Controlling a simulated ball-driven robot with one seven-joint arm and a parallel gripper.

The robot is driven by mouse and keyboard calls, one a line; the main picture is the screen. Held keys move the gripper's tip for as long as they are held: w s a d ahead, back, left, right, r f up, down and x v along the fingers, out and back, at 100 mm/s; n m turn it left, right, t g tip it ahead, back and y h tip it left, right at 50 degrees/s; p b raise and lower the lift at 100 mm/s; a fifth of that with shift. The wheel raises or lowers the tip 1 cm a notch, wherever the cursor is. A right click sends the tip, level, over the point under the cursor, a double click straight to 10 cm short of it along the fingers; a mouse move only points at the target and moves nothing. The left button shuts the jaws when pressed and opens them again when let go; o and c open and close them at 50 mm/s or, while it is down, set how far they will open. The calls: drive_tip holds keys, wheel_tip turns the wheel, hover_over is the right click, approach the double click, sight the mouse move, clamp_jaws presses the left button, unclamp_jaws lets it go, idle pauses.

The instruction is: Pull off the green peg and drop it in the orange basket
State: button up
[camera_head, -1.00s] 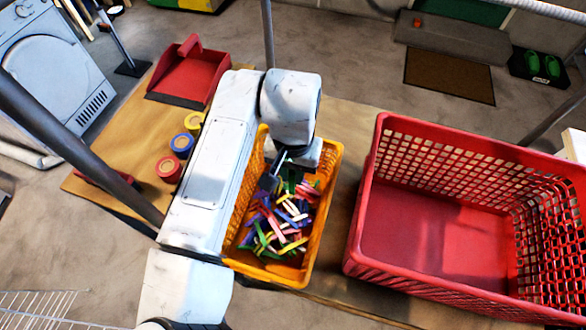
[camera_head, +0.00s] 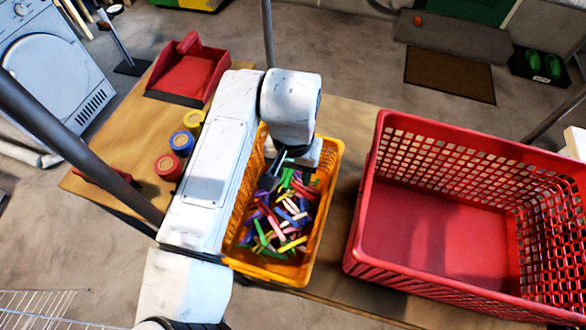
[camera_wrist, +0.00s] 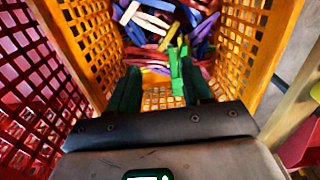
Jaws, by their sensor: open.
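The orange basket (camera_head: 323,210) stands on the table and holds a heap of coloured pegs; it fills much of the wrist view (camera_wrist: 251,38). My gripper (camera_head: 277,172) points down into its far part, above the heap. In the wrist view my gripper's (camera_wrist: 158,72) two dark fingers are apart. A bright green peg (camera_wrist: 177,72) shows between them, nearer the right finger; I cannot tell whether it touches that finger. Green also shows beside the fingers in the head view. Other green pegs (camera_head: 261,233) lie in the heap.
A large red crate (camera_head: 430,225) stands right of the basket. On the table's left are a red dustpan (camera_head: 190,72) and red (camera_head: 169,167), blue (camera_head: 181,143) and yellow (camera_head: 194,121) round items. A narrow strip of table is bare between basket and crate.

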drive_tip(key=shift+r, duration=0.1)
wheel_tip(320, 180, up, 11)
drive_tip(key=shift+f, duration=0.2)
idle(0.4)
